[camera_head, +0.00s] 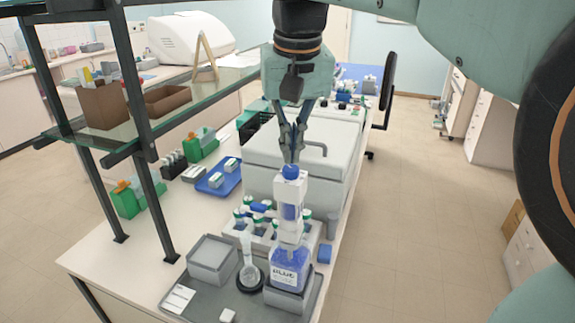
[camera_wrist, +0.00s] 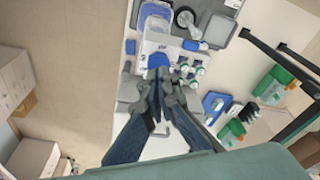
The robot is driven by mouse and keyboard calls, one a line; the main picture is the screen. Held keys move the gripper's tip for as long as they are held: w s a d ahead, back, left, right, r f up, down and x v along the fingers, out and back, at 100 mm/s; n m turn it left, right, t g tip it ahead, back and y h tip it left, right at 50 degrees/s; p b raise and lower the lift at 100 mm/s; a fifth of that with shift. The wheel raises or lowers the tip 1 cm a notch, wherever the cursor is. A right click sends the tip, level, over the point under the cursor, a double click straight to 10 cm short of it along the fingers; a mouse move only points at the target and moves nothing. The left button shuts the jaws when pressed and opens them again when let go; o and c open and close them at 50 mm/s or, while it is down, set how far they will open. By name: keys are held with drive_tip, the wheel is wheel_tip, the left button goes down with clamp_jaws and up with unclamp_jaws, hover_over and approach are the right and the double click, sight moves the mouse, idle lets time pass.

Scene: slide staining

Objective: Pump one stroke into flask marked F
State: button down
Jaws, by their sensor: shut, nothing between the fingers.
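A bottle-top dispenser stands upright at the front of the bench, with a blue knob (camera_head: 290,172), a white pump body (camera_head: 291,208) and a bottle of blue liquid (camera_head: 290,265) with dark lettering. My gripper (camera_head: 292,158) is shut and empty, pointing down just above the knob; I cannot tell whether it touches. In the wrist view, the fingertips (camera_wrist: 163,82) are close to the blue knob (camera_wrist: 158,60). A clear flask-like vessel (camera_head: 248,270) with a dark round base stands left of the bottle. I cannot read an F on it.
The bottle stands on a grey tray (camera_head: 205,306) with a grey square box (camera_head: 212,258). Behind it is a rack of green-and-white-capped vials (camera_head: 262,213). A large light-grey box (camera_head: 300,150) stands behind. A shelf frame (camera_head: 150,190) rises at left. The floor at right is clear.

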sight(291, 169)
drive_tip(key=shift+f+b, duration=1.05)
drive_tip(key=shift+f, duration=0.6)
drive_tip(key=shift+s+f, duration=0.1)
drive_tip(key=shift+f, duration=0.05)
drive_tip(key=shift+r+p, duration=1.8)
drive_tip(key=shift+r, duration=0.1)
wheel_tip(291, 169, up, 5)
drive_tip(key=p, duration=0.4)
drive_tip(key=shift+p, duration=0.35)
